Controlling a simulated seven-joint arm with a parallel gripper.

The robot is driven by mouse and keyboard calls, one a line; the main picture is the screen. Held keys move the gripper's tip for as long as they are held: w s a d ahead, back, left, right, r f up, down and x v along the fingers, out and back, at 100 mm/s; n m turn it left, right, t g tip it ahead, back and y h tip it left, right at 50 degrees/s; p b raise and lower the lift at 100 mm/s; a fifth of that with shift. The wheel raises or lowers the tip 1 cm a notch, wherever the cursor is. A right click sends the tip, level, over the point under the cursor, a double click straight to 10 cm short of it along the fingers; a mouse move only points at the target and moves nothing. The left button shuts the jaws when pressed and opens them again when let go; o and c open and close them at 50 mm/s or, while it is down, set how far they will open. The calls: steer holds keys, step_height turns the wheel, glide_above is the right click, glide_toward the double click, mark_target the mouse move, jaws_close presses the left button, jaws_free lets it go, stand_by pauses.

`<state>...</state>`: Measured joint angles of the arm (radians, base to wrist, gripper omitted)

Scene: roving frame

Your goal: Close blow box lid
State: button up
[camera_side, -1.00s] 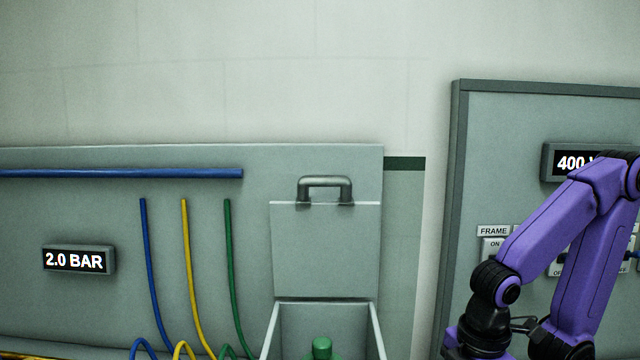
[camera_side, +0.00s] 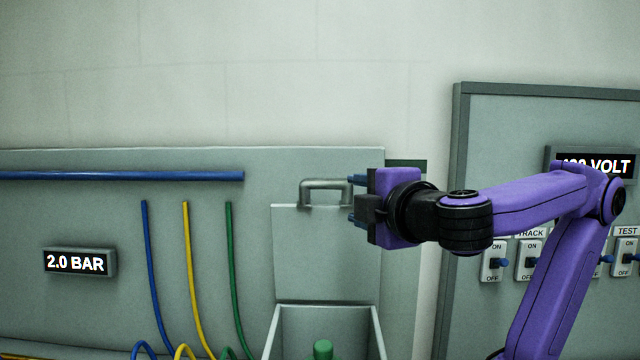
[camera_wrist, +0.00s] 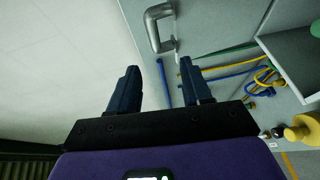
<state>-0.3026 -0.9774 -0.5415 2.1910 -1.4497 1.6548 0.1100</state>
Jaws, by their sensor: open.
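The blow box (camera_side: 374,335) is a grey open-topped box at the bottom centre of the side view. Its lid (camera_side: 325,255) stands upright, open, against the panel behind. A grey bar handle (camera_side: 320,186) sits at the lid's top edge. A green rounded object (camera_side: 323,349) shows inside the box. My gripper (camera_side: 355,198) is open and points left, just right of the handle, partly overlapping its right end in the side view. In the wrist view the two blue fingers (camera_wrist: 160,90) are apart with nothing between them, and the handle (camera_wrist: 160,27) lies ahead of them.
Blue, yellow and green hoses (camera_side: 186,265) hang on the panel left of the box. A blue bar (camera_side: 120,176) runs above them, over a "2.0 BAR" display (camera_side: 80,262). A switch panel (camera_side: 495,125) stands at right behind my arm.

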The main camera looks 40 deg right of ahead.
mark_target(320, 183)
steer(key=x, duration=0.5)
steer(key=r+x, duration=0.1)
steer(key=x, duration=1.1)
steer(key=shift+w+d+r, duration=0.1)
steer(key=shift+d+r, duration=0.05)
steer(key=shift+r, duration=0.05)
jaws_close()
